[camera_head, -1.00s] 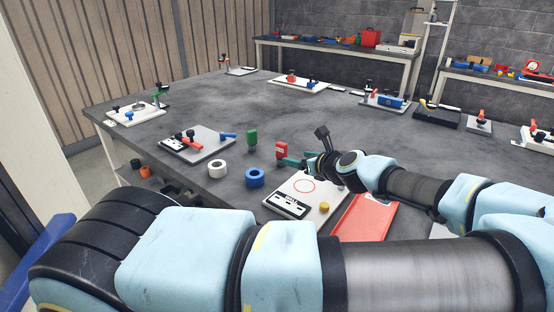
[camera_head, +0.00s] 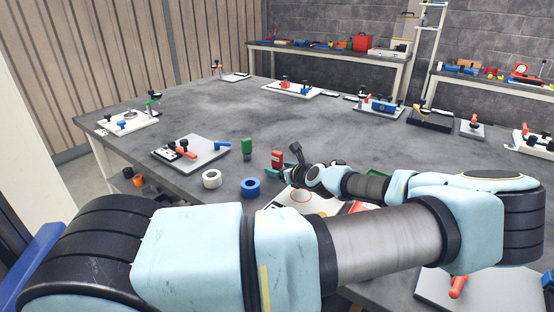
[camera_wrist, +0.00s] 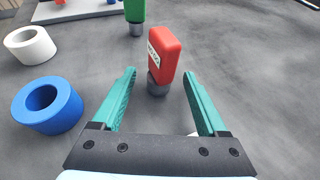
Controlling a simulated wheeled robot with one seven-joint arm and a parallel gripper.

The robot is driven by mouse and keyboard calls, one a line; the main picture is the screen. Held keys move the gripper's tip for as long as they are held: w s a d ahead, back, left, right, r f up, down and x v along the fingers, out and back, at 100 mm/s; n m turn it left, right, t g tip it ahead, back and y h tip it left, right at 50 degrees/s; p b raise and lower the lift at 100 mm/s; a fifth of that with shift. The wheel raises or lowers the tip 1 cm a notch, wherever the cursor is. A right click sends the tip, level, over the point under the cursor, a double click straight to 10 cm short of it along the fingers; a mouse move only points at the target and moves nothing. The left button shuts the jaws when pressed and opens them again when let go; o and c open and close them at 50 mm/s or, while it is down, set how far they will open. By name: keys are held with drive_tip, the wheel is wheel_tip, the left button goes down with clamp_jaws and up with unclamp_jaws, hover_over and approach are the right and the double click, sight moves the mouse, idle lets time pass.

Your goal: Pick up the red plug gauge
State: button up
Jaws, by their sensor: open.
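The red plug gauge (camera_wrist: 166,58) stands upright on the grey table in the wrist view, with a white label on its side and a grey metal lower end. It also shows in the head view (camera_head: 277,160), just left of my gripper. My gripper (camera_wrist: 158,80) is open, with its two teal fingers on either side of the gauge's lower end and nothing clasped. The fingertips are near the gauge, with a gap visible on each side. In the head view my wrist hides most of the gripper.
A green plug gauge (camera_wrist: 134,12) stands behind the red one. A blue ring (camera_wrist: 47,105) and a white ring (camera_wrist: 30,46) lie to the left. A white board (camera_head: 293,199) lies partly under my arm.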

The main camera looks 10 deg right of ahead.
drive_tip(key=shift+x, duration=0.95)
clamp_jaws()
